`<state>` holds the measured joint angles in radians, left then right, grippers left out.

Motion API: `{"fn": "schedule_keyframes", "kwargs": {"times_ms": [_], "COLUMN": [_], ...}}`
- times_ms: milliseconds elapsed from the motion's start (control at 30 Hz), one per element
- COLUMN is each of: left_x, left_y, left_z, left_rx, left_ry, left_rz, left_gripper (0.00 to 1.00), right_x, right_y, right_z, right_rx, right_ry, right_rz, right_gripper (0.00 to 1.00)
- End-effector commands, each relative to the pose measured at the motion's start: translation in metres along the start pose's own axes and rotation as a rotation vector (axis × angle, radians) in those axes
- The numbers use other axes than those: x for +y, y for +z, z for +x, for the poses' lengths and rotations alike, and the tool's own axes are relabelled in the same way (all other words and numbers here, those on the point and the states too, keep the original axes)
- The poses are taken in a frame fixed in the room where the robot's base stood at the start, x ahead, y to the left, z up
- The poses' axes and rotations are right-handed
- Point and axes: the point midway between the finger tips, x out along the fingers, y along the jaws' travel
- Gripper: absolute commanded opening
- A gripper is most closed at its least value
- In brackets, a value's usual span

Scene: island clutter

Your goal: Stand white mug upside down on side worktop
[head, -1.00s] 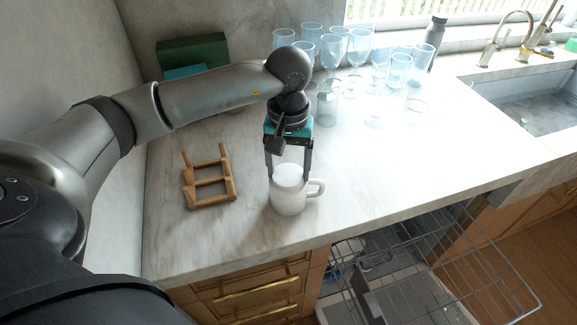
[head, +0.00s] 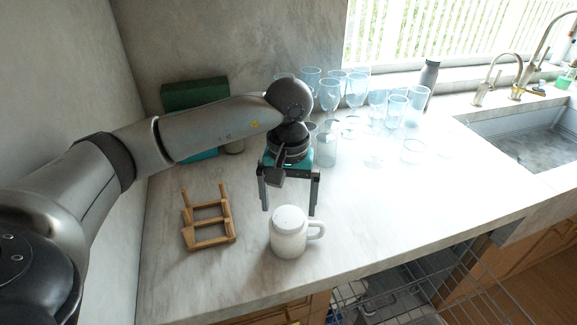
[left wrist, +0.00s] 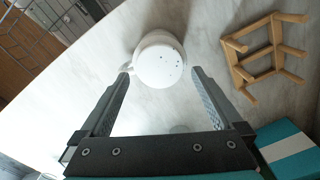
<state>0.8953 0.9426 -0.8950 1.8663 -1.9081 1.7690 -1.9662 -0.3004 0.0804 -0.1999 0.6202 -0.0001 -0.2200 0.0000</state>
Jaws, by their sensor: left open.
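The white mug (head: 288,238) stands on the worktop (head: 355,220) near its front edge, with its handle to the right. A closed, flat white face is on top, so it looks upside down. The left wrist view shows the same round face of the mug (left wrist: 160,65) with a few small dark specks. My left gripper (head: 289,209) is open and empty, pointing down above the mug. In the left wrist view its fingertips (left wrist: 162,72) spread to either side of the mug, apart from it. My right gripper is not in view.
A wooden rack (head: 208,222) stands left of the mug. Several clear glasses (head: 356,92) and a grey bottle (head: 428,80) stand at the back. A green box (head: 195,93) leans by the wall. The sink (head: 525,135) is at right. An open wire dishwasher rack (head: 450,285) is below the front edge.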

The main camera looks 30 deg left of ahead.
Motion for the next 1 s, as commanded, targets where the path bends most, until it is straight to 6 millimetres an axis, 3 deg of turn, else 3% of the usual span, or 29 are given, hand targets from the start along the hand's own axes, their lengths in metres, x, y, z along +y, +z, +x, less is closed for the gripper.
{"fn": "schedule_keyframes", "kwargs": {"times_ms": [300, 500, 700, 1000], "left_x": [0.001, 0.000, 0.000, 0.000], "left_y": [-0.001, 0.000, 0.000, 0.000], "left_z": [-0.080, -0.114, -0.126, -0.127], "left_rx": [0.006, 0.003, 0.001, 0.000], "left_ry": [0.004, 0.002, 0.001, 0.001], "left_rz": [0.002, 0.001, 0.001, 0.001], "left_gripper": [1.00, 1.00, 1.00, 1.00], "right_x": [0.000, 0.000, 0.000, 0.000], "right_y": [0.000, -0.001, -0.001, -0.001], "right_z": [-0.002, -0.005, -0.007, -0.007], "right_rx": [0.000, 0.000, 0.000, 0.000], "right_ry": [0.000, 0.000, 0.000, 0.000], "right_rz": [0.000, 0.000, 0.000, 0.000], "right_gripper": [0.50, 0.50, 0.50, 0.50]}}
